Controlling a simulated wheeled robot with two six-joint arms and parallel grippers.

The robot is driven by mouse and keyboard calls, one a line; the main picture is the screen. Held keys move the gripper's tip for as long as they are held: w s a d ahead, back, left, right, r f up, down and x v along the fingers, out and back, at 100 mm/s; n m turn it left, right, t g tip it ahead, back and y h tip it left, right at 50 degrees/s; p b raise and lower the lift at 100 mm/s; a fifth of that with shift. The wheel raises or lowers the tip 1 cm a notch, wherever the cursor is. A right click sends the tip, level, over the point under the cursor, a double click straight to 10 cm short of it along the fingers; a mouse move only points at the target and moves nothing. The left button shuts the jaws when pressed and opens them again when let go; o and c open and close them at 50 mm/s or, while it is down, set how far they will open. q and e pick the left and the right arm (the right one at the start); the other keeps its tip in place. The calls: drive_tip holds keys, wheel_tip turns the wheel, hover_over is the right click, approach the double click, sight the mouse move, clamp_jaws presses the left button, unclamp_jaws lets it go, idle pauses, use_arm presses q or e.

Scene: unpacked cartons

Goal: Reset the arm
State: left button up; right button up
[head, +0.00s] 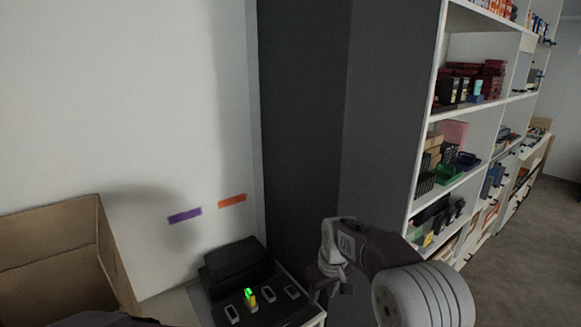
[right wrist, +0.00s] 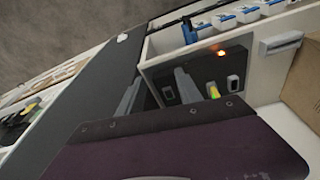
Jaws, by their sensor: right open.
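My right arm comes in from the lower right in the head view. My right gripper (head: 329,291) points down just right of a black device (head: 238,262) and is partly hidden in dark shade. In the right wrist view, the two grey fingers of my right gripper (right wrist: 157,92) are apart with nothing seen between them. A dark purple part of my own arm covers much of the lower half of that view. My left gripper is not in view.
An open cardboard box (head: 52,240) stands at the left. The black device has a lit green and yellow piece (head: 251,297) and small pale-framed parts. A dark grey panel (head: 305,130) stands behind my right arm. White shelves (head: 480,110) with goods line the right; grey floor (head: 535,240) is clear.

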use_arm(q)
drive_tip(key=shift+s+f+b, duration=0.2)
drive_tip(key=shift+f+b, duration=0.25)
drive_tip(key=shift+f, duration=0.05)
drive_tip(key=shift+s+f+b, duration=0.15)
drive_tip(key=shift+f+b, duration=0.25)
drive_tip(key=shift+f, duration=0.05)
use_arm(e)
drive_tip(key=s+d+f+m, duration=0.2)
drive_tip(key=s+d, duration=0.1)
drive_tip(key=s, duration=0.5)
drive_tip(key=s+d+f+m, duration=0.2)
drive_tip(key=s+d+f, duration=0.1)
drive_tip(key=s, duration=0.5)
drive_tip(key=s+d+f+m+g, duration=0.1)
drive_tip(key=s+d+f, duration=0.2)
drive_tip(key=s, duration=0.5)
drive_tip(key=shift+s+m+h, duration=0.25)
drive_tip(key=shift+m+h, duration=0.05)
drive_tip(key=shift+m, duration=0.1)
drive_tip(key=shift+d, duration=0.1)
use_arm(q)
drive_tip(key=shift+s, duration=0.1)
use_arm(e)
drive_tip(key=shift+s, duration=0.1)
